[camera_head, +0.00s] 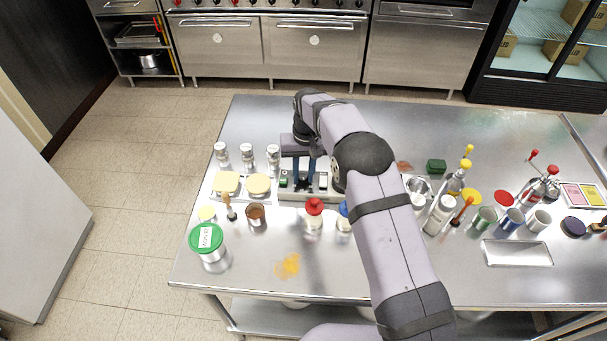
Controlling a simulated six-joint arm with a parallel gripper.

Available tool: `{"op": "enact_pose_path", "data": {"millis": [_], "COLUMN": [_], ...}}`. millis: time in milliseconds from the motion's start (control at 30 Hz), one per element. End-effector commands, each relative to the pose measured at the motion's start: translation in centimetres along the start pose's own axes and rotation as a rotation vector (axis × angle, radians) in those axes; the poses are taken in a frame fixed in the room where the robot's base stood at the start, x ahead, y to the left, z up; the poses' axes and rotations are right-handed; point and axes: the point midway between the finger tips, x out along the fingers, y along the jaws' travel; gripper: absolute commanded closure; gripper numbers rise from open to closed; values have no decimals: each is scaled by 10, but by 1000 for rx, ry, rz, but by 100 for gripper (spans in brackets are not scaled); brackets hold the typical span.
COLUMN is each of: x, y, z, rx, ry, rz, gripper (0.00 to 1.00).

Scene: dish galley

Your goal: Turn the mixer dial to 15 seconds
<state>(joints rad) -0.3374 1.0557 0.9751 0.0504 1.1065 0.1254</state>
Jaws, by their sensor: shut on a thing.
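The mixer (322,192) appears to be the low, pale box with small controls along its top, near the middle of the steel table. My gripper (303,182) points down at this box from above. Its two blue fingers are shut on a small dark part of the box, which I take to be the dial. The fingers hide most of the dial, and its setting cannot be read at this size. My arm covers the area just right of the box.
Several shakers (247,153) stand behind left. Two cream-lidded containers (258,184), a brown cup (256,214) and a green-lidded tub (207,237) stand left. A red-capped bottle (314,213) stands just in front. Pumps, cups and an empty tray (517,253) fill the right. The front left, near a yellow spill (288,265), is clear.

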Motion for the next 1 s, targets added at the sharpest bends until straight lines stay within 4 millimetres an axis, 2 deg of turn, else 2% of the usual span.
{"op": "enact_pose_path", "data": {"millis": [500, 1000], "x": [-2, -3], "y": [-1, -1], "z": [-2, -2], "rx": [324, 386], "ry": [22, 27], "rz": [-2, -2], "gripper": [99, 99]}}
